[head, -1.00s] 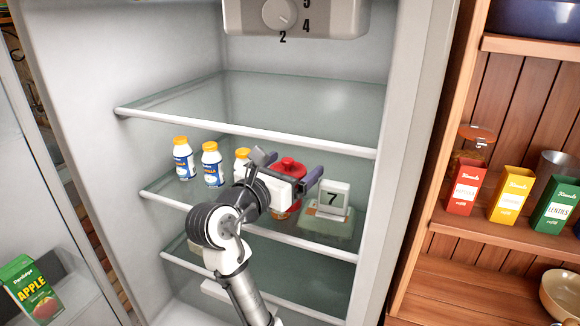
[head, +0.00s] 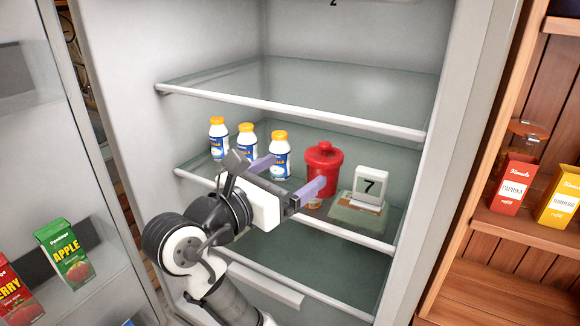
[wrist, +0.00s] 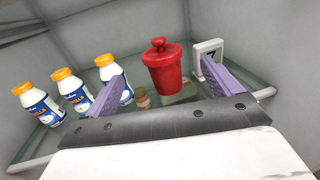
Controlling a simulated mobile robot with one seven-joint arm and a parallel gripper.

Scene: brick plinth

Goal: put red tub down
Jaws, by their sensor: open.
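The red tub (head: 323,170) with its knobbed lid stands upright on the middle glass shelf of the open fridge. It also shows in the wrist view (wrist: 164,72), beyond and between my fingers. My gripper (head: 292,177) is open and empty, in front of the tub, with its two purple fingers spread. In the wrist view the fingers (wrist: 165,90) appear apart from the tub, with nothing between their tips. The tub's lower part is partly hidden by a finger in the head view.
Three white bottles with orange caps (head: 280,157) stand left of the tub. A block marked 7 (head: 370,187) stands close on its right, and a small jar (wrist: 142,98) shows near the tub. The upper shelf (head: 300,88) is empty. Cartons (head: 65,254) stand in the door.

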